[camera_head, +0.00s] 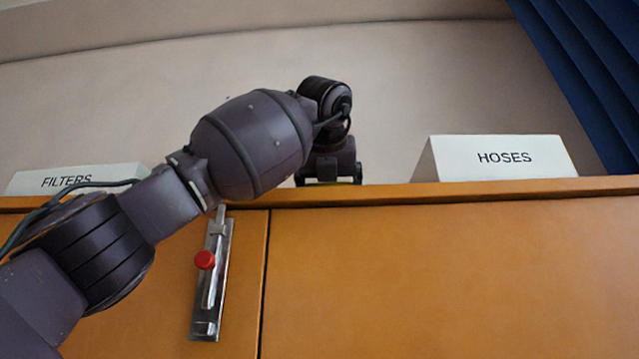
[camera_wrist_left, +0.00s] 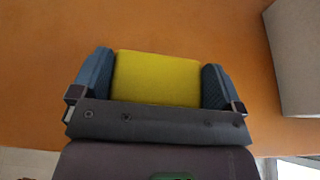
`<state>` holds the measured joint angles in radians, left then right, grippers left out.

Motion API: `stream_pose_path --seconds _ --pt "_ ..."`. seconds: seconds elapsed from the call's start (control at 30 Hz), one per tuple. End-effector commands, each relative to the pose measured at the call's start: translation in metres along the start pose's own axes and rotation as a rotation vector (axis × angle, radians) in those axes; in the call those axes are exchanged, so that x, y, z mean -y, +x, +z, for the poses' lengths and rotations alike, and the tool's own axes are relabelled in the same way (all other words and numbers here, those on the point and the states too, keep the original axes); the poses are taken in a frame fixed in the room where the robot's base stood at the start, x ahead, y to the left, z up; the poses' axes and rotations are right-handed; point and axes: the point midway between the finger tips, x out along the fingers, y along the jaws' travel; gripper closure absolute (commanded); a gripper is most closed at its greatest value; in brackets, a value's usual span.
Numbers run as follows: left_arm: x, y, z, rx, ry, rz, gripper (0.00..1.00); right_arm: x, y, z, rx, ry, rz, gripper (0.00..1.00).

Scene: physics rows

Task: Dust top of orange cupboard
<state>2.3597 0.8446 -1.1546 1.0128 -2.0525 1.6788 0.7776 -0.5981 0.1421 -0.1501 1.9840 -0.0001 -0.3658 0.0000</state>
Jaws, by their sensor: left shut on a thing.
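The orange cupboard (camera_head: 420,270) fills the lower part of the head view, and its top edge runs across the picture. In the left wrist view its orange top (camera_wrist_left: 180,25) lies beneath my gripper. My left gripper (camera_wrist_left: 157,75) is shut on a yellow block-like duster or sponge (camera_wrist_left: 157,78), held between its two blue-grey fingers. In the head view my left arm reaches over the top edge, and the gripper's lower end is hidden behind it. I cannot tell whether the yellow thing touches the surface. My right gripper is in neither view.
A white box marked HOSES (camera_head: 500,158) stands on the cupboard top at right; one marked FILTERS (camera_head: 75,179) stands at left. A pale box (camera_wrist_left: 295,55) is right of my gripper in the wrist view. A blue curtain (camera_head: 590,75) hangs at right.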

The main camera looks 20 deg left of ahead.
Motion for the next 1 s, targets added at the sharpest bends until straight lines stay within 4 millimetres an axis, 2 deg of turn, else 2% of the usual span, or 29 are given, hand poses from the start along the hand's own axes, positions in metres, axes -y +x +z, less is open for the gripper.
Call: stream_pose_path --seconds 0.3,0.63,1.0 --pt "0.026 0.0 0.001 -0.002 0.004 -0.001 0.33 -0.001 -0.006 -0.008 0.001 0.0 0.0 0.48" --pt "0.036 0.0 0.001 -0.001 0.001 0.0 0.33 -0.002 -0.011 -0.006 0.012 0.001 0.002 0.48" --pt "0.062 0.0 0.001 -0.001 0.001 0.0 0.33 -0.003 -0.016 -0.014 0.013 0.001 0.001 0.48"
